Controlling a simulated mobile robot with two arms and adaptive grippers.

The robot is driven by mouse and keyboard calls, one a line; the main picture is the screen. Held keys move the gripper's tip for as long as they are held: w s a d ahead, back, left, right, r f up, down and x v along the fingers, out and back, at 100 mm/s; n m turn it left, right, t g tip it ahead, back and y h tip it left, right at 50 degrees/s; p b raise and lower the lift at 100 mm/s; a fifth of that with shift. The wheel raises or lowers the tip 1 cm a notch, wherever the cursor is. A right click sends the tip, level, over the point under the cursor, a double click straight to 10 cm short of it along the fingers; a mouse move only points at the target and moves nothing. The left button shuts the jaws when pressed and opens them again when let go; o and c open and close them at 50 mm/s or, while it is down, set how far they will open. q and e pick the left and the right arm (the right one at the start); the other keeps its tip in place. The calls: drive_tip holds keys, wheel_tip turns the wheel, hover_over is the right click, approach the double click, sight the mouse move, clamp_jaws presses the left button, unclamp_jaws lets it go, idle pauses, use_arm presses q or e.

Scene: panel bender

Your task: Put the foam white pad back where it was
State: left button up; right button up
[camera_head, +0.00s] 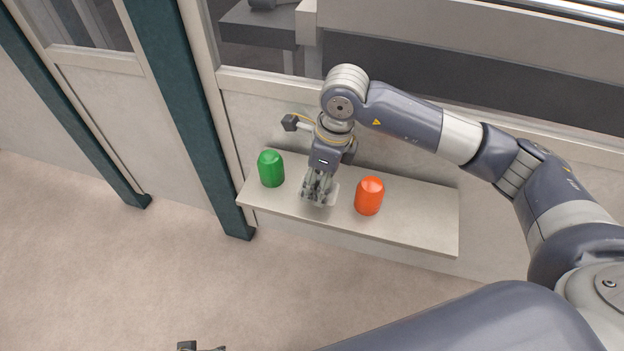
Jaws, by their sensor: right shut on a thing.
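My right gripper (318,192) points down at the shelf, between a green and an orange object. It is shut on the white foam pad (332,196), a pale flat piece showing around the fingertips. The fingers hide much of the pad, and its pale colour blends with the shelf. I cannot tell whether the pad touches the shelf. A small dark part at the bottom edge (187,346) looks like a piece of my left gripper; its fingers are not visible.
The pale shelf (425,222) holds a green domed cylinder (271,169) left of the gripper and an orange one (369,196) close on its right. The shelf's right end is clear. A machine wall with dark teal posts (187,105) stands behind and left. Open floor lies in front.

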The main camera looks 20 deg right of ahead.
drive_tip(key=w, duration=0.3)
drive_tip(key=shift+w+a+f, duration=0.15)
drive_tip(key=shift+w+f, duration=0.1)
drive_tip(key=shift+w, duration=0.1)
wheel_tip(320, 180, down, 3)
drive_tip(key=shift+f, duration=0.2)
drive_tip(key=shift+c, duration=0.3)
drive_tip(key=o, duration=1)
use_arm(q)
drive_tip(key=shift+w+r, duration=0.1)
drive_tip(key=shift+r, duration=0.8)
use_arm(e)
drive_tip(key=shift+r, duration=0.3)
use_arm(q)
drive_tip(key=f, duration=0.2)
drive_tip(key=s+f, duration=0.1)
drive_tip(key=f, duration=0.1)
drive_tip(key=shift+a+f+p, duration=0.1)
drive_tip(key=shift+f+p, duration=0.15)
drive_tip(key=shift+p, duration=0.15)
use_arm(e)
wheel_tip(320, 180, up, 11)
drive_tip(key=s+d, duration=0.1)
drive_tip(key=shift+d+r, duration=0.2)
drive_tip(key=shift+d, duration=0.1)
